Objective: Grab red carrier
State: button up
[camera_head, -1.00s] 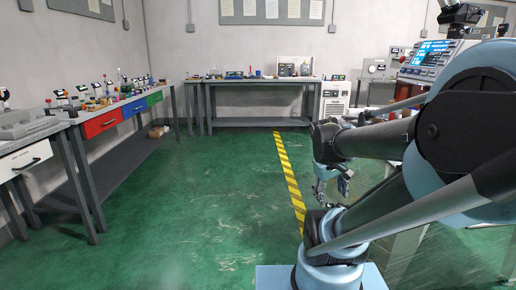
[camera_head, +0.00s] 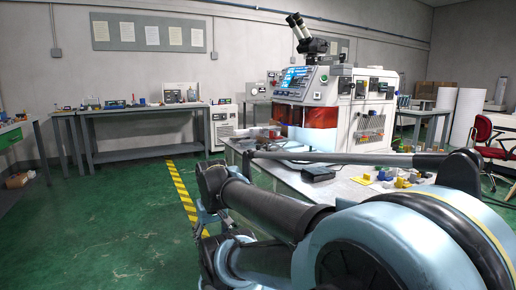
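I cannot make out a red carrier for certain. Small coloured parts (camera_head: 362,180), among them yellow and blue ones, lie on the grey table (camera_head: 342,190) to the right. They are too small to tell apart, and my arm hides part of that table. My gripper (camera_head: 203,222) hangs low at the left end of my arm, above the green floor and left of the table. It is mostly hidden behind my arm links, so its fingers do not show clearly.
A machine with orange-red windows (camera_head: 320,117) and a screen stands at the table's back. A black box (camera_head: 318,173) lies on the table. A workbench (camera_head: 140,111) stands at the back wall. A red chair (camera_head: 484,130) is far right. Green floor (camera_head: 110,220) is open left of the striped line.

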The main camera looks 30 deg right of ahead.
aim_at(276, 137)
jog(key=k, duration=0.6)
jog(key=z, duration=0.25)
jog(key=i, duration=1.55)
jog(key=u, duration=0.15)
